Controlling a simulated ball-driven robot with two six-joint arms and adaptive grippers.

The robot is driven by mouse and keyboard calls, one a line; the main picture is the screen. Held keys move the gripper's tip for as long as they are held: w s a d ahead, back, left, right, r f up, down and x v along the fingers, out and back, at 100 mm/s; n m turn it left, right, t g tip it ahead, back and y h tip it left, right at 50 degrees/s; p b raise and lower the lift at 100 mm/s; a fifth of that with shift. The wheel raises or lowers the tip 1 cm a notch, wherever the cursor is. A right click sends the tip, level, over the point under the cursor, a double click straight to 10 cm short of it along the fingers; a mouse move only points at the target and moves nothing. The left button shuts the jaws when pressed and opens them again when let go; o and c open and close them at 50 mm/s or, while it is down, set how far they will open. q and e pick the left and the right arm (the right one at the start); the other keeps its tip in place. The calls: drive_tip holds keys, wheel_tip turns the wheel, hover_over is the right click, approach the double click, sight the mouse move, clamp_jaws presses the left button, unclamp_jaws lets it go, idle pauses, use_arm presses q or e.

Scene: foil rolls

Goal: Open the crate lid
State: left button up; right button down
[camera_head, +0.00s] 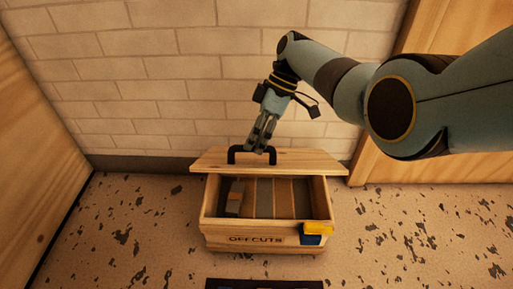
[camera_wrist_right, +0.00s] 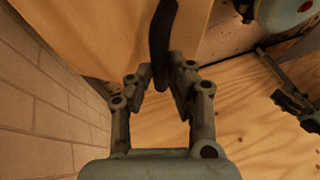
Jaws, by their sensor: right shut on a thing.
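The wooden crate (camera_head: 222,233), marked OFFCUTS, stands on the floor near the brick wall. Its lid (camera_head: 310,164) is raised at the back edge, and the inside is visible from above. The lid also shows in the right wrist view (camera_wrist_right: 100,35). A black arched handle (camera_head: 232,153) is on the lid; it also shows in the right wrist view (camera_wrist_right: 160,35). My right gripper (camera_head: 262,145) is shut on the handle, and its fingers close around it in the right wrist view (camera_wrist_right: 168,85). My left gripper is not in the head view.
A grey and orange block (camera_head: 234,199) lies inside the crate at the left. A yellow piece (camera_head: 318,228) over a blue one sits at the crate's front right corner. A dark mat (camera_head: 214,284) shows at the bottom edge. Wooden panels flank both sides; speckled floor beside the crate is clear.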

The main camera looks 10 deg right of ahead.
drive_tip(key=shift+w+d+t, duration=0.3)
drive_tip(key=shift+w+d, duration=0.05)
drive_tip(key=shift+w, duration=0.2)
drive_tip(key=shift+f, duration=0.1)
drive_tip(key=c, duration=1.5)
unclamp_jaws()
drive_tip(key=shift+f, duration=0.1)
drive_tip(key=shift+c, duration=0.2)
drive_tip(key=o, duration=0.3)
drive_tip(key=shift+w+a+f, duration=0.1)
drive_tip(key=shift+w+f, duration=0.05)
drive_tip(key=shift+a, duration=0.1)
drive_tip(key=v, duration=1.2)
drive_tip(key=shift+c, duration=0.5)
